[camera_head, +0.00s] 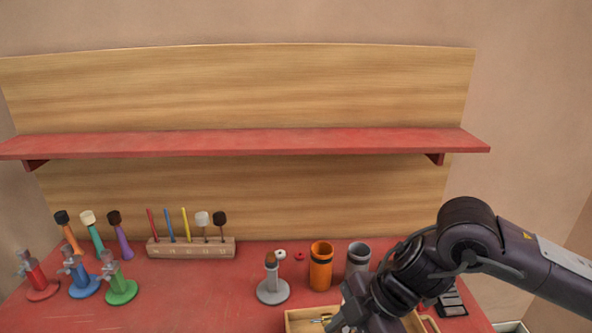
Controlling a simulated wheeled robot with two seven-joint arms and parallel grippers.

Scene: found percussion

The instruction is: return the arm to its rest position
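My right arm (470,235) reaches in from the right side, bent at the elbow, with its forearm pointing down and toward the left. My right gripper (345,318) is at the bottom edge, over or in front of a wooden tray (296,318). Its fingers are cut off or too unclear to tell whether they are open or shut. My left arm and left gripper are out of view.
An orange cup (320,267) and a grey cup (358,257) stand close behind the arm. Several mallets and coloured stands fill the left. A red shelf (250,142) spans above. The red table (190,290) is clear at centre left.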

